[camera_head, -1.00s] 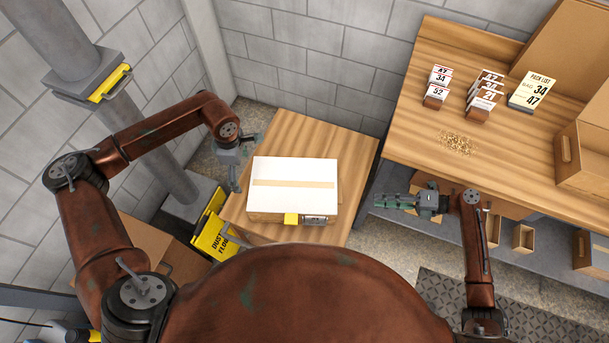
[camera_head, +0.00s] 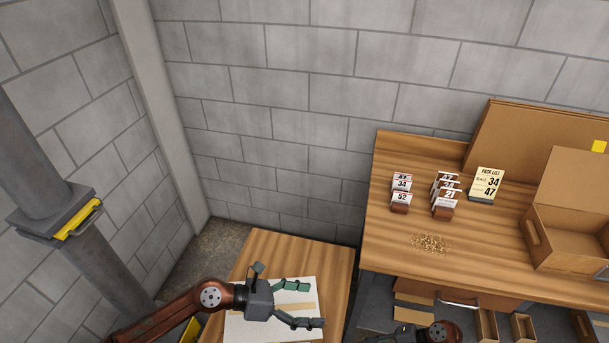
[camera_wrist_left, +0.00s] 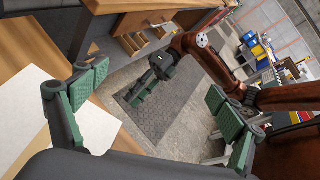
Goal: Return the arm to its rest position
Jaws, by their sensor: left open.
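My left gripper (camera_head: 308,304) is open and empty. It hangs above a white-topped box (camera_head: 250,328) with a tan strip, on the small wooden table (camera_head: 270,257). The head view cuts off the box's near part. In the left wrist view the two green-padded fingers of the left gripper (camera_wrist_left: 160,105) stand wide apart, with nothing between them. The white top (camera_wrist_left: 28,100) shows at the left there. My right gripper (camera_head: 403,332) is at the bottom edge of the head view, partly cut off. It also shows in the left wrist view (camera_wrist_left: 146,88), over the floor.
The large workbench (camera_head: 400,250) at the right holds small number cards (camera_head: 402,184), a pack list (camera_head: 486,184), a pile of small bits (camera_head: 431,243) and an open carton (camera_head: 570,220). A grey column (camera_head: 95,260) with a yellow handle stands at the left. The back wall is bare.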

